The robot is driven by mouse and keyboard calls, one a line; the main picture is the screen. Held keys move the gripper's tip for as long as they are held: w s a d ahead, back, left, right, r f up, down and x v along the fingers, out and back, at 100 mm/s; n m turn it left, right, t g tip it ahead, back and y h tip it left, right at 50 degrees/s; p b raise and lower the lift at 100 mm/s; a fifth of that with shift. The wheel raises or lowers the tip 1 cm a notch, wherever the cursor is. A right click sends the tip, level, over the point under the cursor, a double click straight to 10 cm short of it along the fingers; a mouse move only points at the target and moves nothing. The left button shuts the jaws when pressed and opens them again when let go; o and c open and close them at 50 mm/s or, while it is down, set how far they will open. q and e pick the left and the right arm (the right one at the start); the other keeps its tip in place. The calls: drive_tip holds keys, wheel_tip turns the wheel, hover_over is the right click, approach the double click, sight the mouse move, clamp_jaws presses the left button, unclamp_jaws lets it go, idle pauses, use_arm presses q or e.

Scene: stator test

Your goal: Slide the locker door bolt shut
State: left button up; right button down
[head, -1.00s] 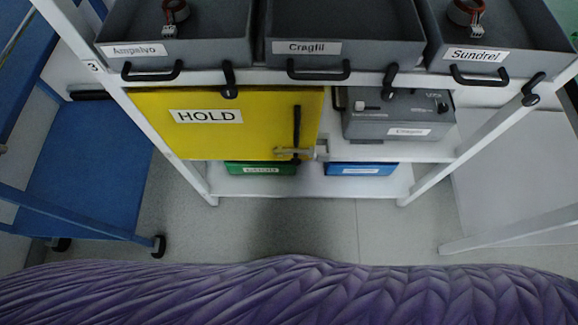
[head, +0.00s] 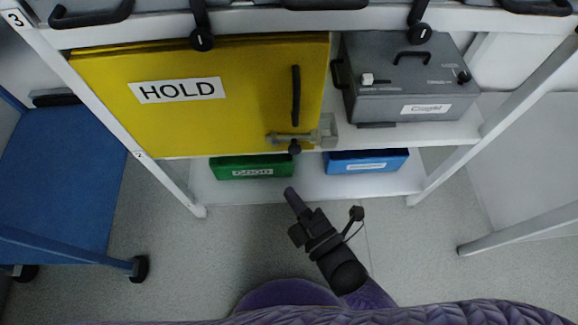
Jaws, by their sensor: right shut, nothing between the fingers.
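The yellow locker door (head: 215,105) with a HOLD label fills the left of the shelf's middle level and looks closed. It has a black vertical handle (head: 296,95). The metal bolt (head: 285,138) with a dark knob (head: 294,147) lies across the door's lower right edge, by a pale bracket (head: 328,131) on the frame side. I cannot tell how far the bolt reaches into the bracket. My right gripper (head: 291,193) is shut and empty, below and apart from the bolt, in front of the lower shelf. My left gripper is not in view.
A grey device (head: 410,85) stands right of the door. A green box (head: 250,167) and a blue box (head: 366,161) lie on the lower shelf. A blue cart (head: 60,180) stands at the left. White shelf posts flank the front.

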sight(273, 140)
drive_tip(key=w+b, duration=0.1)
drive_tip(key=w, duration=0.2)
drive_tip(key=w+a+b, duration=0.1)
drive_tip(key=w+b, duration=0.2)
drive_tip(key=w, duration=0.2)
drive_tip(key=shift+w+a+f+b, duration=0.25)
drive_tip(key=shift+w+a+b, duration=0.05)
drive_tip(key=shift+w+b, duration=0.1)
drive_tip(key=shift+d, duration=0.4)
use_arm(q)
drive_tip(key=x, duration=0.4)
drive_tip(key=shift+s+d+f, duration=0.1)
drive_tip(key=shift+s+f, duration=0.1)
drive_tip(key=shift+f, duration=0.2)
use_arm(e)
drive_tip(key=shift+r, duration=0.1)
